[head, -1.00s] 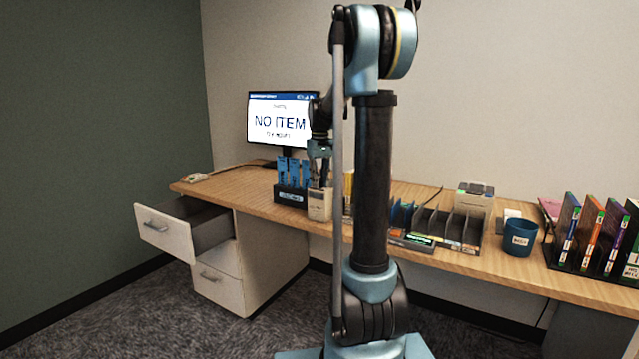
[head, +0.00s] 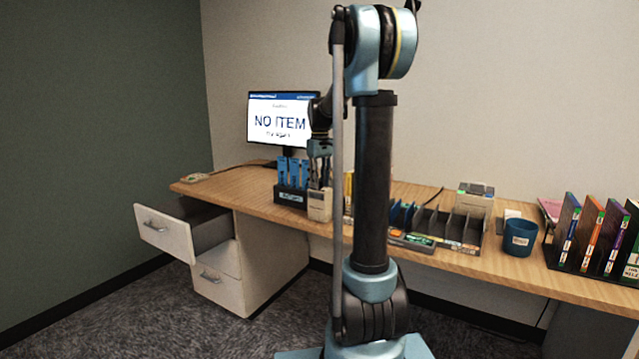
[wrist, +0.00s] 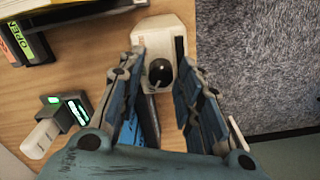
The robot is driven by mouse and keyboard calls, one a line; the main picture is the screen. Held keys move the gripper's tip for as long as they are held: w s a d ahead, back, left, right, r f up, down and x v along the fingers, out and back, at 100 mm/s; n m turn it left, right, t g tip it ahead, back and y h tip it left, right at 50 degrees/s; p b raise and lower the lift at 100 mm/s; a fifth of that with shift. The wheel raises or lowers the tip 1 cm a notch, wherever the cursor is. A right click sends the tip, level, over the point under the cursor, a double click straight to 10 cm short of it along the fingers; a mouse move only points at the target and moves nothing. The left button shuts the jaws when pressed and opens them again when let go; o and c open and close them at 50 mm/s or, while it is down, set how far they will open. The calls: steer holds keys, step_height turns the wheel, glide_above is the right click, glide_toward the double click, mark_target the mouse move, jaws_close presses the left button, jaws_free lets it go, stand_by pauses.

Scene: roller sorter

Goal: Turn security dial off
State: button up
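The security dial is a black round knob (wrist: 158,72) on a small white device (wrist: 165,45) at the desk's front edge. The device also shows in the head view (head: 319,206). My gripper (wrist: 161,58) is open, with one finger on each side of the knob. I cannot tell whether the fingers touch it. In the head view, my gripper (head: 320,172) is just above the device, partly hidden by my own arm. The knob itself cannot be made out there.
A dark holder with blue items (head: 291,187) stands left of the device. A monitor (head: 281,119) reading "NO ITEM" is behind. A drawer (head: 166,229) is pulled out at left. A divided black tray (head: 440,232) and blue cup (head: 519,237) are at right.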

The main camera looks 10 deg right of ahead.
stand_by(0.3)
step_height(320, 180, up, 12)
stand_by(0.6)
steer(key=shift+s+f, duration=0.1)
steer(key=shift+s, duration=0.05)
steer(key=s+f+m, duration=0.1)
steer(key=s+f, duration=0.2)
steer(key=s, duration=0.4)
steer(key=s+f+m+t, duration=0.1)
steer(key=s+f, duration=0.3)
steer(key=s, duration=0.3)
steer(key=s+f+m, duration=0.1)
steer(key=s+f, duration=0.2)
steer(key=s, duration=0.5)
steer(key=s+f+m+t, duration=0.1)
steer(key=s+f+m, duration=0.1)
steer(key=s+f, duration=1.3)
step_height(320, 180, down, 2)
steer(key=shift+s+d+f, duration=0.2)
steer(key=shift+s+d, duration=0.05)
steer(key=shift+d, duration=0.15)
steer(key=shift+w+f, duration=0.2)
steer(key=shift+w, duration=0.25)
